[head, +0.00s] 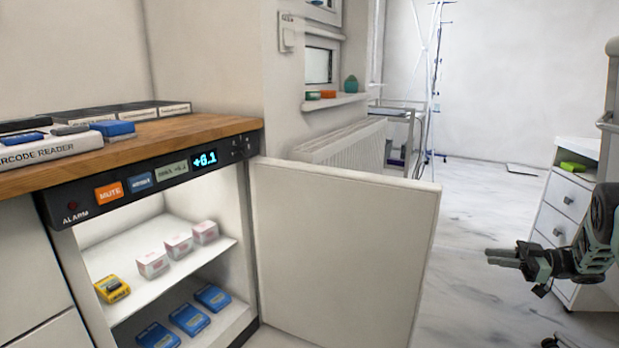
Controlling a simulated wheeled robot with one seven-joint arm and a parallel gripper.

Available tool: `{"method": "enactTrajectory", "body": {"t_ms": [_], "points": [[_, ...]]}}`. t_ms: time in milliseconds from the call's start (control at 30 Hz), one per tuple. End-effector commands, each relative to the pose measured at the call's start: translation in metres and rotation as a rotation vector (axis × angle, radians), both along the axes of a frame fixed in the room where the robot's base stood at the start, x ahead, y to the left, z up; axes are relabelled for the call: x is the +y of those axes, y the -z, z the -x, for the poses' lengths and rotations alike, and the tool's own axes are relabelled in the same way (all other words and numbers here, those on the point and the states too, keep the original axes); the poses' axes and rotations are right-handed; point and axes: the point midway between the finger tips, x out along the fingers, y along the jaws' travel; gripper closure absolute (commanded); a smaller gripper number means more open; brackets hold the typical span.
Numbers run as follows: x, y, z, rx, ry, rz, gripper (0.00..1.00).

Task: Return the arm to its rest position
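My gripper (503,257) is at the right edge of the head view, reaching in from the right with its fingers pointing left. It is held in the air in front of a white drawer cabinet and to the right of the open fridge door. Its two fingers appear close together, but the gap is too small to tell whether they are fully shut. I see no object in it. The rest of my arm runs out of the picture on the right.
The fridge door (340,255) stands wide open. The drawer cabinet (566,197) stands behind my gripper. Floor (470,215) between is clear.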

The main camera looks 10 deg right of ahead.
Motion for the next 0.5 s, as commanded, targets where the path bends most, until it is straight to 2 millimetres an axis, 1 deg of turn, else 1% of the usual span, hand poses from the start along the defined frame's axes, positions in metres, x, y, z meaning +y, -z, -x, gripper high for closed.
{"method": "enactTrajectory", "body": {"t_ms": [267, 367, 467, 500], "points": [[0.018, -0.035, -0.051, -0.062, 0.196, 0.087, 0.80], [0.025, -0.053, -0.073, -0.078, 0.301, 0.127, 0.80], [0.034, -0.075, -0.094, -0.084, 0.426, 0.173, 0.80], [0.039, -0.085, -0.103, -0.081, 0.486, 0.194, 0.80]]}}
